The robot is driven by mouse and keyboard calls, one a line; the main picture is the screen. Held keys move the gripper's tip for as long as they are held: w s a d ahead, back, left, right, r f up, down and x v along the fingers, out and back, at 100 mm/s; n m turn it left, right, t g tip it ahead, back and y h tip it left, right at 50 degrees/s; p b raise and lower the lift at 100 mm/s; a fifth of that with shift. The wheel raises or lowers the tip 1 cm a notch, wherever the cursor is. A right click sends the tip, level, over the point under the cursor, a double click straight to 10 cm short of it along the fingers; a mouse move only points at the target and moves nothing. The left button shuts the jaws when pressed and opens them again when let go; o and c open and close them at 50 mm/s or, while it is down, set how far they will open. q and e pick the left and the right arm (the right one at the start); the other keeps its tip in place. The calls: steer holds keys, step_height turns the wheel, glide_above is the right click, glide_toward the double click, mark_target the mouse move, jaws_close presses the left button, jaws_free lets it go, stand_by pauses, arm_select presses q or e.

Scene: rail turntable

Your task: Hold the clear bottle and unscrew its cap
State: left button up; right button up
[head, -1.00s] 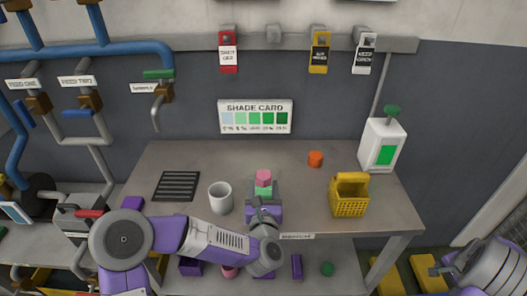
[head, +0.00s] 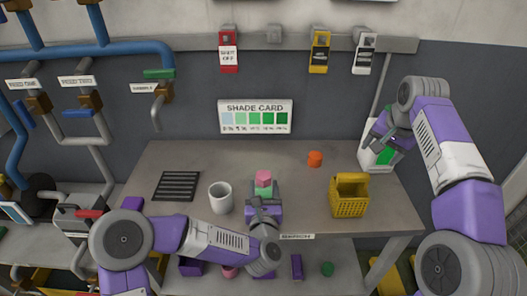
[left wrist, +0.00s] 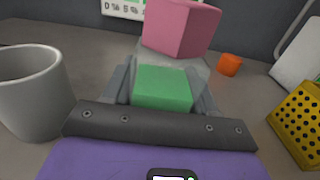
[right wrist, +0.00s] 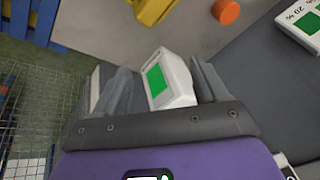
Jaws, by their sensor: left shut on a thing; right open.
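The clear bottle (head: 264,189) stands at the table's front middle, green inside, with a pink cap (head: 263,177) on top. In the left wrist view the clear bottle (left wrist: 163,88) sits between the fingers, and the angular pink cap (left wrist: 180,28) is above them. My left gripper (head: 264,197) is shut on the bottle's body below the cap. My right gripper (head: 378,140) is open and empty, high at the table's right end, well away from the bottle. It appears in front of the white dispenser in the head view; I cannot tell whether they touch.
The white dispenser (right wrist: 172,80) with a green panel shows between my right fingers in the right wrist view. A yellow basket (head: 350,204) and an orange cylinder (head: 315,158) lie between the bottle and my right arm. A grey mug (head: 220,197) stands left of the bottle.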

steer(key=s+a+r+n, duration=0.1)
steer(key=a+r+n, duration=0.25)
steer(key=a, duration=1.25)
steer(key=n, duration=0.4)
glide_toward(264, 176)
steer(key=x, duration=0.9)
steer(key=shift+w+f, duration=0.1)
steer(key=shift+c, duration=0.3)
steer(key=c, duration=1.1)
steer(key=n+y, duration=0.1)
steer(key=n, duration=0.2)
steer(key=n+y, duration=0.1)
steer(key=n, duration=0.2)
steer(key=shift+d+g, duration=0.1)
steer(key=shift+g, duration=0.2)
steer(key=shift+y, duration=0.3)
steer(key=shift+n, duration=0.25)
